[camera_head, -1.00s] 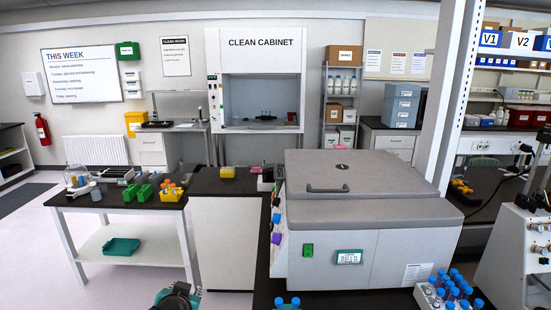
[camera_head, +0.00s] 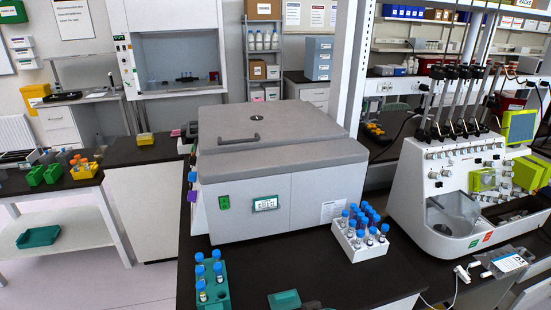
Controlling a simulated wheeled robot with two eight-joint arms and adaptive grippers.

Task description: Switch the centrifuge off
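The centrifuge (camera_head: 245,217) is a large grey box on the black bench in the middle of the view. Its lid (camera_head: 270,132) is shut, with a dark handle (camera_head: 240,142) on top. On its front are a green switch (camera_head: 224,202) at the left and a small display (camera_head: 265,204) with a teal frame; its text is too small to read. Neither of my grippers can be made out in this view.
A teal rack (camera_head: 213,297) and a white rack (camera_head: 362,253), both with blue-capped tubes, stand before the centrifuge. A teal item (camera_head: 284,299) lies at the bench's front. A white cell processor (camera_head: 445,200) stands right. Bare bench shows between the racks.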

